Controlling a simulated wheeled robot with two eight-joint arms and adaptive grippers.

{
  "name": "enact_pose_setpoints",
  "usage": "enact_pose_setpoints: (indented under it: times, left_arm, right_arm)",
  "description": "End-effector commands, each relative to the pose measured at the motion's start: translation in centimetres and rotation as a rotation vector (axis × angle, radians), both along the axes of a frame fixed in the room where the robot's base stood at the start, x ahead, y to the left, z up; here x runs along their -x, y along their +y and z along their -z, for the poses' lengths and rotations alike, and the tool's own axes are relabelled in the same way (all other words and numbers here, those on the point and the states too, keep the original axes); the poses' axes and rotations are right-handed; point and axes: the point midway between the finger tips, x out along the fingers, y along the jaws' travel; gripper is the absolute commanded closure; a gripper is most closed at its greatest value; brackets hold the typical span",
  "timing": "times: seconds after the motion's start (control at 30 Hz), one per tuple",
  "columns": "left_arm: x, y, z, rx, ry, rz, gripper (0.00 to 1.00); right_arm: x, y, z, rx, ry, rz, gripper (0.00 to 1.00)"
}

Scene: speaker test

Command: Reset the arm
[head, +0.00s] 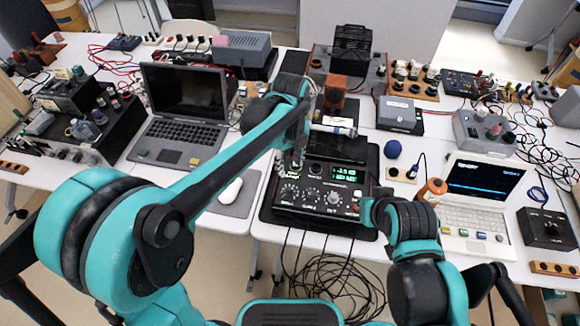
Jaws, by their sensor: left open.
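My left arm (235,165) reaches in from the left. My left gripper (297,158) is open, small and partly lost against the dark devices, above the back left edge of the black tester box (322,208). The tester has a green lit display and a row of knobs. I cannot tell whether the gripper touches it. My right arm (410,222) is folded at the lower right, in front of the tester's right end. My right gripper does not show.
An open laptop (187,108) and a white mouse (231,191) are left of the tester. Loose cables (335,280) hang below the table's front edge.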

Motion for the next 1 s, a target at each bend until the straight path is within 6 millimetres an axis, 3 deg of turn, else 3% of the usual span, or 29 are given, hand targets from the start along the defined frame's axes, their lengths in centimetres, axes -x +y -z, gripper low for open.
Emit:
enact_pose_setpoints:
  times: [0.43,0.57,0.67,0.8,1.0]
  left_arm:
    - [0.0,0.1,0.0,0.0,-0.001,-0.005,0.59]
    - [0.6,1.2,-0.8,0.011,-0.027,-0.115,0.59]
    - [1.8,3.5,-2.0,0.04,-0.078,-0.346,0.59]
    - [4.4,7.5,-3.8,0.127,-0.169,-0.808,0.59]
    - [8.6,12.6,-4.6,0.326,-0.265,-1.487,0.59]
  right_arm:
    - [0.0,0.0,0.0,0.0,0.0,0.0,1.0]
    - [0.0,0.0,0.0,0.0,0.0,0.0,1.0]
    - [0.0,0.0,0.0,0.0,0.0,0.0,1.0]
    - [0.0,0.0,0.0,0.0,0.0,0.0,1.0]
    - [0.0,0.0,0.0,0.0,0.0,0.0,1.0]
